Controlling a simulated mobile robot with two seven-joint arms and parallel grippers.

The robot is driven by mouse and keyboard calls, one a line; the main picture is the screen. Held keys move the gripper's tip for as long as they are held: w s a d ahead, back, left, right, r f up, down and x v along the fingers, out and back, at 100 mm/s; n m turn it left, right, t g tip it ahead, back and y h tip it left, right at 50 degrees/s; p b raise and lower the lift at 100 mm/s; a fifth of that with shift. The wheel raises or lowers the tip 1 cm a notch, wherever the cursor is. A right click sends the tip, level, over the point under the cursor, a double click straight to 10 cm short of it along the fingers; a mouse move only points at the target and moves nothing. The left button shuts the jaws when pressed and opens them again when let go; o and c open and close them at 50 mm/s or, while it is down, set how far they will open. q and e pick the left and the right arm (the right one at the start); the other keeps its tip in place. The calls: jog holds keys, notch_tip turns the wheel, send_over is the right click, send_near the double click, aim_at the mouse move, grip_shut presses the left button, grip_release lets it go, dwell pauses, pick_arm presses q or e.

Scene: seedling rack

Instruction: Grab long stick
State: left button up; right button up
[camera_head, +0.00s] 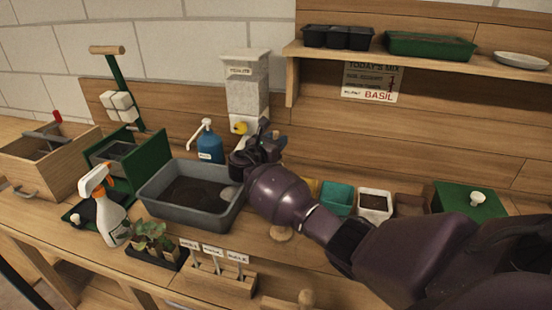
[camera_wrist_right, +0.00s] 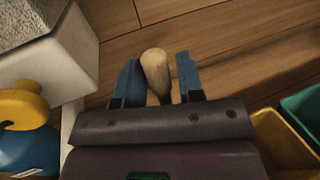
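My right gripper (camera_wrist_right: 158,75) is open, with its two blue fingers on either side of a wooden stick (camera_wrist_right: 155,68). The stick has a rounded, pale end and stands between the fingers, with a visible gap on the right side; contact on the left side is unclear. Its lower part is hidden behind the gripper body. In the head view my right gripper (camera_head: 262,146) is at the back of the bench, in front of the white dispenser, and the stick cannot be made out there. My left gripper is not in view.
The dispenser (camera_head: 246,88) with its yellow knob (camera_wrist_right: 22,109) is close left of the gripper. A blue pump bottle (camera_head: 210,146) and grey soil tray (camera_head: 163,203) are left of it. Yellow (camera_wrist_right: 283,140) and teal pots (camera_head: 337,197) are to the right. A shelf (camera_head: 420,62) hangs above.

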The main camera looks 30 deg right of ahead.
grip_shut()
jog(key=shift+r, duration=0.15)
